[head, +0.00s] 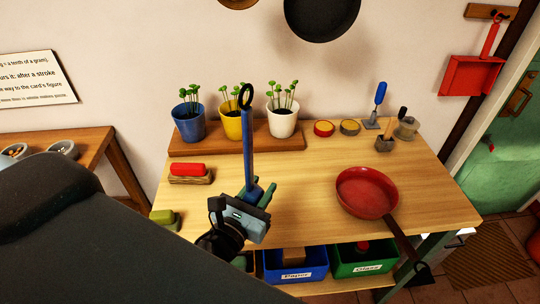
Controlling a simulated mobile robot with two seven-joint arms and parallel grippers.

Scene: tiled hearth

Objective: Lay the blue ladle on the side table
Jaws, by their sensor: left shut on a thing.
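My left gripper (257,194) is shut on the blue ladle (249,145), which it holds above the front part of a wooden table (305,205). The ladle's long blue handle stands nearly upright and ends in a black ring at the top, in front of the potted plants. Its lower end is hidden by the gripper. A second wooden table (92,146) stands at the left, partly hidden by my left arm. The frame does not settle which of the two is the side table. My right gripper is not in view.
A red pan (367,192) lies at the right, its handle past the front edge. Seedling pots (188,122) stand on a board at the back. A red block on a brush-like base (190,172) and a green block (165,218) lie left. The table's middle is clear.

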